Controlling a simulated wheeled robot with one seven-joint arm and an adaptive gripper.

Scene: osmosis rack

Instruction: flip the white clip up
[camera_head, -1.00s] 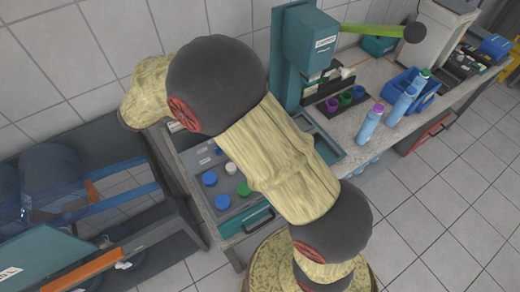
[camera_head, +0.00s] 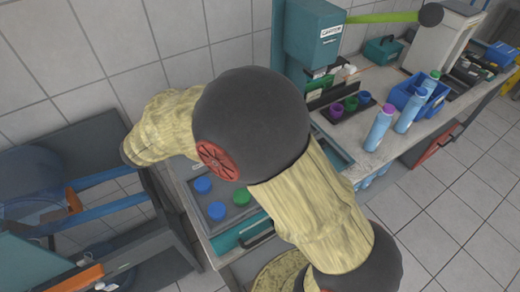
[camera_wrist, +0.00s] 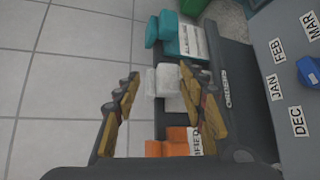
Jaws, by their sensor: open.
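The white clip (camera_wrist: 168,84) shows in the wrist view, in the middle of a row on a dark rail. A teal clip (camera_wrist: 178,40) is above it in the picture and an orange clip (camera_wrist: 170,145) below it. My gripper (camera_wrist: 158,78) is open and empty in the wrist view. Its right finger overlaps the white clip and its left finger is over the floor. Whether either finger touches the clip cannot be told. In the head view my arm reaches left and its gripper is not visible.
A grey panel (camera_wrist: 300,110) with month labels and a blue cap (camera_wrist: 308,70) lies right of the clips. In the head view, a dark rack (camera_head: 170,245) with blue bars stands at left, beside a bench (camera_head: 385,150) with bottles and a teal stand (camera_head: 312,45). Tiled floor is clear left of the clips.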

